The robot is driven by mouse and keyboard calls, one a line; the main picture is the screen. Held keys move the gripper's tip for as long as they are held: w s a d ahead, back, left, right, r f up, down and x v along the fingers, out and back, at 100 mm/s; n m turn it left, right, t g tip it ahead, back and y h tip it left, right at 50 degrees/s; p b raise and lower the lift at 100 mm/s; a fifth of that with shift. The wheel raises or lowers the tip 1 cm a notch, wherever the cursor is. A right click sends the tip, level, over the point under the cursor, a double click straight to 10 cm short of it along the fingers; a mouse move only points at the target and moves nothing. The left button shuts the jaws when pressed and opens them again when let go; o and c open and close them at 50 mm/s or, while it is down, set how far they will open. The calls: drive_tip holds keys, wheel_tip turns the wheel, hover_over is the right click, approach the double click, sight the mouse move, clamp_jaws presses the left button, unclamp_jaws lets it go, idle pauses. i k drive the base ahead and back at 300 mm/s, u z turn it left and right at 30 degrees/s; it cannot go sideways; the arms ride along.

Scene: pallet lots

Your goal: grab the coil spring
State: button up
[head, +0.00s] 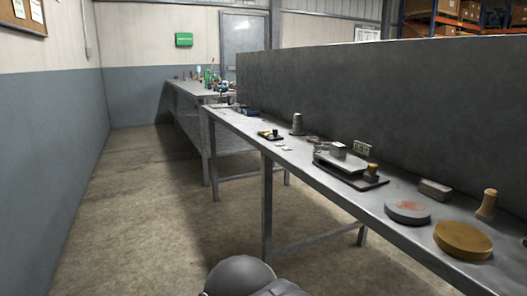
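I cannot pick out a coil spring for certain in the head view. Some small ring-like items (313,139) lie on the near metal bench (235,124), too small to tell what they are. My gripper is not in view; only a rounded grey part of my own arm shows at the bottom edge.
The bench holds a grey tapered piece (297,124), a dark fixture (345,172), a grey block (435,189), a wooden handle (486,206), a grey disc (407,211) and a brown disc (463,240). A dark panel (380,95) stands behind. Floor (150,215) left is clear.

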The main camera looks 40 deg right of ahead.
sight(315, 149)
drive_tip(key=u, duration=0.2)
drive_tip(key=i, duration=3)
drive_tip(key=z, duration=3.15)
